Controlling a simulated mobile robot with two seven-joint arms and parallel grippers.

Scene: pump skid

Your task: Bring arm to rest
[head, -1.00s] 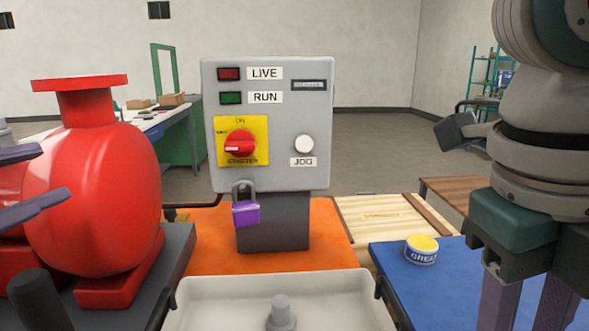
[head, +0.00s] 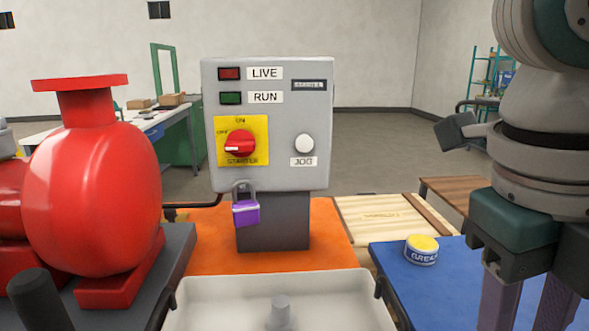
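My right arm (head: 540,140) comes down at the right edge of the head view. Its gripper (head: 525,310) points downward over the right side of the blue mat, with two purple fingers spaced apart. Nothing shows between them, and the fingertips are cut off by the lower picture edge. My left gripper is out of the picture. The grey starter box (head: 268,170) stands in the middle, with a red rotary switch (head: 239,144) on a yellow plate. A purple padlock (head: 246,212) hangs at the box's lower left edge.
A red pump (head: 92,200) fills the left side. A white tray (head: 330,300) sits at the front middle. A yellow-topped grease tin (head: 421,250) stands on the blue mat (head: 400,275), left of my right gripper. A wooden crate (head: 385,222) lies behind.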

